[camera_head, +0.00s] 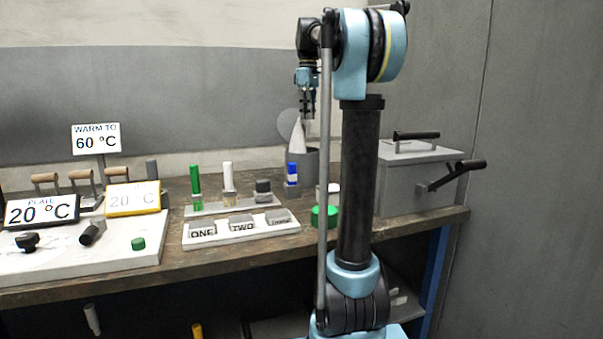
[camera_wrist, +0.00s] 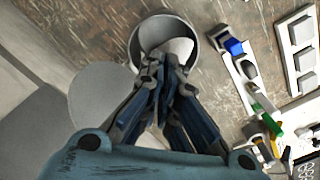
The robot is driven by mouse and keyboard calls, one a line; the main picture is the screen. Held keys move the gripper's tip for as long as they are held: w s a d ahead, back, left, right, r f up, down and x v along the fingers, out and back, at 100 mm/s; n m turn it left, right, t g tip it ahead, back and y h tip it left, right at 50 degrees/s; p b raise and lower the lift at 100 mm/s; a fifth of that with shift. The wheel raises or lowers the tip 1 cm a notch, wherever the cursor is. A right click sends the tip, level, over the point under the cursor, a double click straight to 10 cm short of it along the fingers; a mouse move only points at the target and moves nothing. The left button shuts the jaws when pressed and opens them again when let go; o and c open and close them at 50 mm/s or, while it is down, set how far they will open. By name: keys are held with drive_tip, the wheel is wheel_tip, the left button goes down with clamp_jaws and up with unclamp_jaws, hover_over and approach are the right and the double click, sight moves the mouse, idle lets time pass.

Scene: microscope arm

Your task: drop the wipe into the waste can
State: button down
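The wipe (camera_head: 298,137) is a white, pointed piece of cloth hanging just under my gripper (camera_head: 307,114) in the head view. Its lower end is at the mouth of the grey waste can (camera_head: 309,174). In the wrist view my gripper (camera_wrist: 163,82) has its fingers close together, seemingly pinching the wipe, at the near rim of the round can (camera_wrist: 135,48). The white wipe (camera_wrist: 181,47) shows beyond the fingertips, over the can's opening. The fingers hide the pinched part. A grey disc (camera_wrist: 100,95) beside the can looks like its raised lid.
A blue-capped bottle (camera_head: 292,174) stands close to the can. A rack with green, white and grey items (camera_head: 232,206) and a labelled tray (camera_head: 241,230) are to the left. A grey box with black handles (camera_head: 415,180) stands at right.

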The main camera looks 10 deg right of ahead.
drive_tip(key=c, duration=1.2)
unclamp_jaws()
drive_tip(key=shift+o, duration=0.6)
drive_tip(key=o, duration=0.6)
drive_tip(key=shift+r, duration=2.75)
drive_tip(key=shift+r, duration=0.15)
wheel_tip(320, 180, up, 12)
drive_tip(key=shift+w+f, duration=0.15)
drive_tip(key=shift+f, duration=0.05)
